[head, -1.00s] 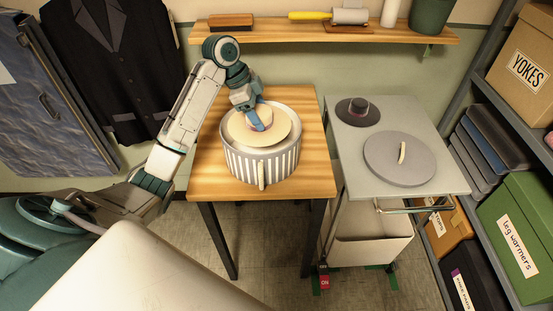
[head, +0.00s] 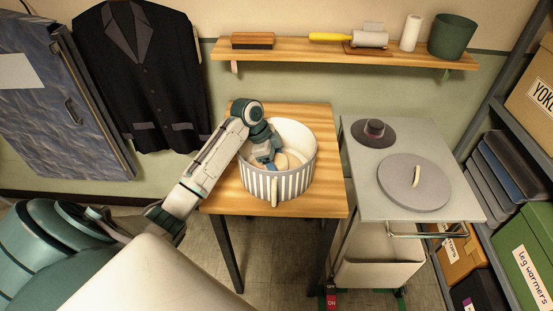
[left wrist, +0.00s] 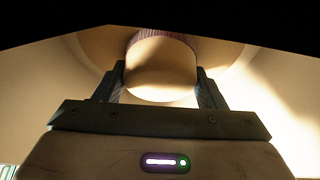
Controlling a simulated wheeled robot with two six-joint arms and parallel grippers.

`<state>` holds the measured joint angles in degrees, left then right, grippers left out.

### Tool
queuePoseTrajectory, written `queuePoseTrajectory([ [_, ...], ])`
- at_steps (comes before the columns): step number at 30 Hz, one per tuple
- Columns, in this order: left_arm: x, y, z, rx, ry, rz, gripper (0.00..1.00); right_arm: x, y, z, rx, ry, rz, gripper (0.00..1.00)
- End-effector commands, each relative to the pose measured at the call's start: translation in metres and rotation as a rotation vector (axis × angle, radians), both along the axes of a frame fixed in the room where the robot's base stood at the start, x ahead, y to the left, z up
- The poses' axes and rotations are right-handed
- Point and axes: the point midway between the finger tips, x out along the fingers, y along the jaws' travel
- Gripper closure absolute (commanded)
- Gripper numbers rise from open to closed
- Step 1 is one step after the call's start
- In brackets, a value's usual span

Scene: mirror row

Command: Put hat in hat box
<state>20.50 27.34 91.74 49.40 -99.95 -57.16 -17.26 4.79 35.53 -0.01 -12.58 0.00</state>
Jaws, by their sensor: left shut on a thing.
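A tan hat (head: 292,159) is inside the striped round hat box (head: 272,188), low behind its front wall; much of it is hidden by the wall and my arm. My left gripper (head: 276,163) reaches down into the box and is shut on the hat. In the left wrist view the fingers (left wrist: 160,85) sit on both sides of the rounded tan crown (left wrist: 160,68), with a purplish band beyond it. The box stands open on the wooden table (head: 318,207). The round grey lid (head: 412,184) with a pale handle lies on the grey cart. My right gripper is out of view.
A dark hat (head: 374,133) lies on the cart (head: 375,205) behind the lid. A wall shelf (head: 290,52) with a brush, roller and pot runs behind the table. Shelving with labelled boxes (head: 525,255) stands at right. A dark jacket (head: 140,80) hangs at left.

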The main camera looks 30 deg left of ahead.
Motion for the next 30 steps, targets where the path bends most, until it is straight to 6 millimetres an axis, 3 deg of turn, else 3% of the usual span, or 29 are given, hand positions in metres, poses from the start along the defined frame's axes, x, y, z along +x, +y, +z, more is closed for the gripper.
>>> queuePoseTrajectory([
  [8,0.000,0.000,-0.002,0.001,-0.001,-0.001,0.59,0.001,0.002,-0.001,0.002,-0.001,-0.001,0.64],
  [9,0.000,0.000,-0.002,0.001,-0.001,-0.001,0.34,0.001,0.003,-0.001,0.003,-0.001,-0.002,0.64],
  [12,0.000,0.000,-0.002,0.001,-0.001,-0.001,0.14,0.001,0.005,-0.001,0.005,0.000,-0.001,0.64],
  [23,0.000,0.001,0.002,0.001,-0.002,0.000,0.14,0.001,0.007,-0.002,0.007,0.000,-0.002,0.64],
  [30,-0.006,0.017,0.037,0.005,-0.006,-0.001,0.14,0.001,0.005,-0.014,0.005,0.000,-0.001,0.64],
])
